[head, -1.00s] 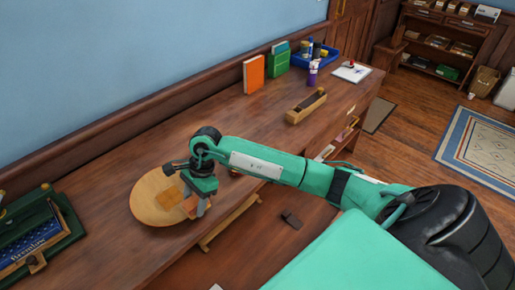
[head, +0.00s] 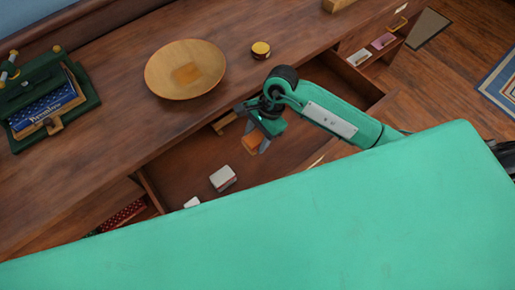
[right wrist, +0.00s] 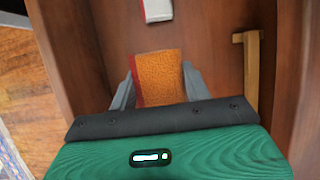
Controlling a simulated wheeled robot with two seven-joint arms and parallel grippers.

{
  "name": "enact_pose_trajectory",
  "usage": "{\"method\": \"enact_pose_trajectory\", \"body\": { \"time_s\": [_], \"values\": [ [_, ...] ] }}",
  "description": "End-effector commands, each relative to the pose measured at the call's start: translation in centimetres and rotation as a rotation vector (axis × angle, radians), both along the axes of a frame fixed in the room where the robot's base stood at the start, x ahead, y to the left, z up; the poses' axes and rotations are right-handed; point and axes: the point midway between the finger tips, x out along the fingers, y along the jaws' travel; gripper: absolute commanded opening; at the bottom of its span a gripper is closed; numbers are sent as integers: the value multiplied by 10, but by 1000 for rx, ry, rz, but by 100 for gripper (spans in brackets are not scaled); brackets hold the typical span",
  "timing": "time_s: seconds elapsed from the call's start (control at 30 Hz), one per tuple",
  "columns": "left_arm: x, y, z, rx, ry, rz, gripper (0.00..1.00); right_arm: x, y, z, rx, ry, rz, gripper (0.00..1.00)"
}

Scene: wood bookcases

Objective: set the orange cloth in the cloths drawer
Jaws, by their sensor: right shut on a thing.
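My right gripper (head: 258,142) is shut on the orange cloth (head: 250,144) and holds it over the open drawer (head: 190,160) below the desk top. In the right wrist view the cloth (right wrist: 158,76) sits between the two grey fingers (right wrist: 158,88), with the drawer's brown floor beyond it. I cannot tell whether the cloth touches that floor. No label on the drawer shows. My left gripper is not in view.
The drawer holds a white-and-red box (head: 222,178) and a wooden bar (right wrist: 251,68). On the desk top are a round wooden dish (head: 160,88) with an orange-brown square in it, a small yellow-topped pot (head: 261,49) and a green book holder (head: 80,98).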

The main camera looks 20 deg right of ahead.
Motion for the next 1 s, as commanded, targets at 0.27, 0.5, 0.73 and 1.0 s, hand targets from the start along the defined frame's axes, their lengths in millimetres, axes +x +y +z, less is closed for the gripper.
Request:
{"method": "enact_pose_trajectory", "body": {
  "time_s": [0.27,0.5,0.73,1.0],
  "values": [
    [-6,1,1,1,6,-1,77,0,0,-56,1,1,-3,30],
    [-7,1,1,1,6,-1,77,-1,0,-81,0,3,-2,30],
    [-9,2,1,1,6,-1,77,1,0,-107,0,-1,-2,30],
    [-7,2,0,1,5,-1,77,1,0,-108,0,-2,-1,30]
  ]
}}
